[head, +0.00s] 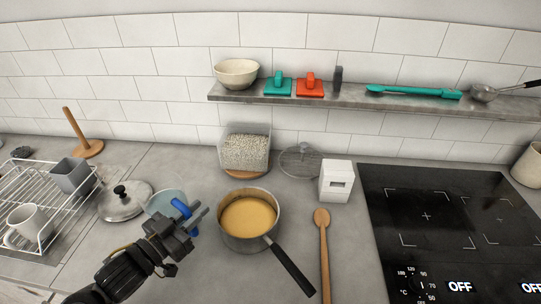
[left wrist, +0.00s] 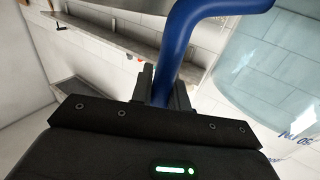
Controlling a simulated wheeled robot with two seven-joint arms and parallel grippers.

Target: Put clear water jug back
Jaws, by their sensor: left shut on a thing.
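The clear water jug (head: 163,201) shows in the head view left of the saucepan, partly hidden by my left gripper (head: 190,220). Its body is see-through and pale blue, with a blue handle (head: 181,208). My left gripper is shut on the blue handle. In the left wrist view the handle (left wrist: 178,50) passes between the two fingers (left wrist: 161,90), and the clear jug body (left wrist: 270,80) is at the right with small blue marks. I cannot tell whether the jug's base touches the counter. My right gripper is not in view.
A saucepan (head: 231,240) of orange liquid stands close right of the jug, its black handle pointing toward me. A wall shelf (head: 350,97) is above. Bare counter (head: 165,163) lies behind the jug.

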